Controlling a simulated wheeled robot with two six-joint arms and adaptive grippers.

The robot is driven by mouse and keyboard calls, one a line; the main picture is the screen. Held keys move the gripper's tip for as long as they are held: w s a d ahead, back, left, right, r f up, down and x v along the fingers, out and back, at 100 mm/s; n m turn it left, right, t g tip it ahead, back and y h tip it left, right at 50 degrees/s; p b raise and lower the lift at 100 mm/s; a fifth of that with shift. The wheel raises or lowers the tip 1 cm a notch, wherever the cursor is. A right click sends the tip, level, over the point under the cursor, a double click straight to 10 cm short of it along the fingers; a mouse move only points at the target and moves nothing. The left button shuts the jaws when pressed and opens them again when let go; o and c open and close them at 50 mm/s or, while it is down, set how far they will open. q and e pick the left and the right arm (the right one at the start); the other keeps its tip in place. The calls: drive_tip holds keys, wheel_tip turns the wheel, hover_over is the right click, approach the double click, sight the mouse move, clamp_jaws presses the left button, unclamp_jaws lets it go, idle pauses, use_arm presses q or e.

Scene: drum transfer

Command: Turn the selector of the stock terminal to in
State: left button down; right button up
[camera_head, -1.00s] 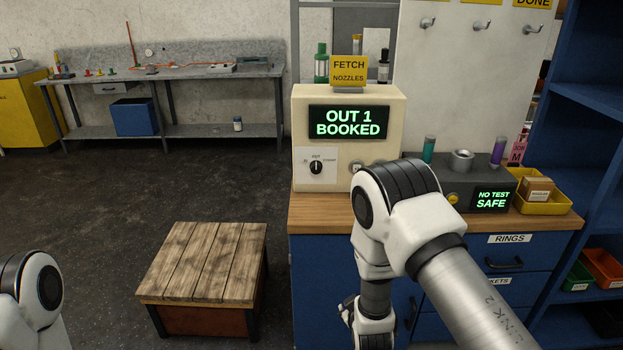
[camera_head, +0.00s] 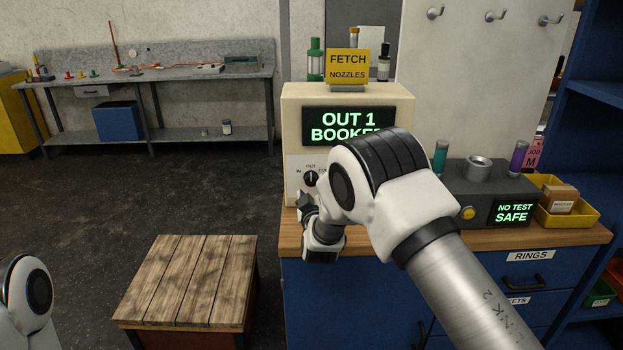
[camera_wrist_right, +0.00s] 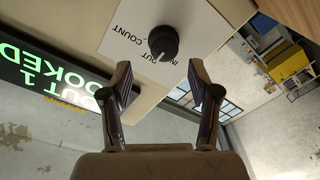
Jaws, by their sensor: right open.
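The stock terminal (camera_head: 293,105) is a cream box on the wooden counter; its screen (camera_head: 349,124) reads OUT 1 and BOOKED, partly covered by my right arm. Its selector (camera_head: 310,178) is a black knob on a white plate marked IN, OUT and COUNT, and its pointer appears to be toward OUT. In the right wrist view the selector (camera_wrist_right: 163,42) stands just beyond my right gripper (camera_wrist_right: 160,70), whose two fingers are apart and empty. In the head view the right gripper (camera_head: 307,205) is just below the selector. My left gripper is out of view.
A dark tester (camera_head: 450,185) reading NO TEST SAFE and a yellow tray (camera_head: 570,215) stand to the right on the counter (camera_head: 400,238). A yellow FETCH NOZZLES sign (camera_head: 347,66) tops the terminal. A low wooden-topped table (camera_head: 188,280) stands at front left.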

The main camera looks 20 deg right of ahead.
sight(312, 180)
drive_tip(key=w, duration=0.1)
drive_tip(key=w+d+f, duration=0.1)
drive_tip(key=w, duration=0.3)
drive_tip(key=shift+w+d+f, duration=0.1)
drive_tip(key=shift+d+f, duration=0.1)
drive_tip(key=shift+s+a+r, duration=0.1)
drive_tip(key=shift+s+r, duration=0.25)
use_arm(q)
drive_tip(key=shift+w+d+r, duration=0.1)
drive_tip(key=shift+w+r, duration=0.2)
use_arm(e)
drive_tip(key=shift+f, duration=0.1)
drive_tip(key=c, duration=1.2)
